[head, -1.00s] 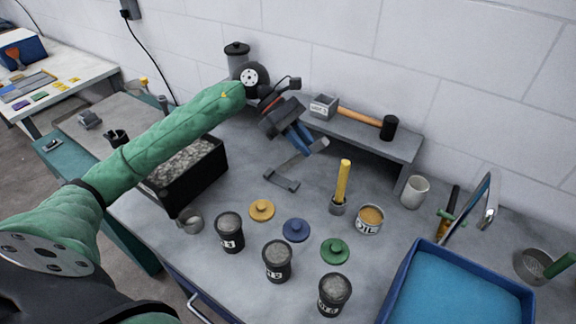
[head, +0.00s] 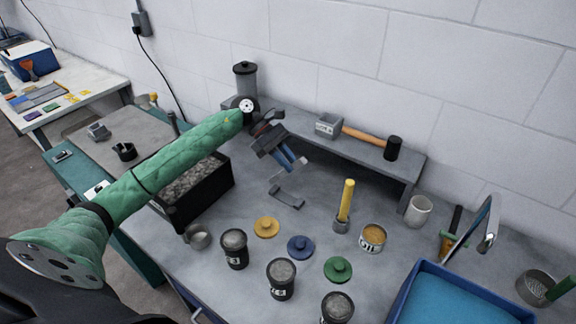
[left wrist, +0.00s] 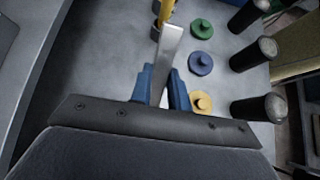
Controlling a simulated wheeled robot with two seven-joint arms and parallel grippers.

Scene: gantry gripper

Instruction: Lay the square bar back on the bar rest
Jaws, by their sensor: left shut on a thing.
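My left gripper (head: 292,163) is shut on the square bar, with its blue fingers pointing down above the bench. In the left wrist view the pale metal square bar (left wrist: 171,48) runs out from between the blue fingers (left wrist: 162,82). In the head view little of the bar shows, so its tilt is hard to tell. The grey bar rest (head: 287,198), a low bracket with raised ends, stands on the bench below and just in front of the gripper. The bar appears apart from it. The rest is not clear in the left wrist view. My right gripper is out of view.
A raised shelf (head: 330,148) with a hammer (head: 365,137) stands behind. A yellow-handled tool (head: 346,200) and tin (head: 373,238) stand right of the rest. Coloured lids (head: 301,247) and dark pots (head: 281,279) lie in front; a black gravel box (head: 205,190) is left.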

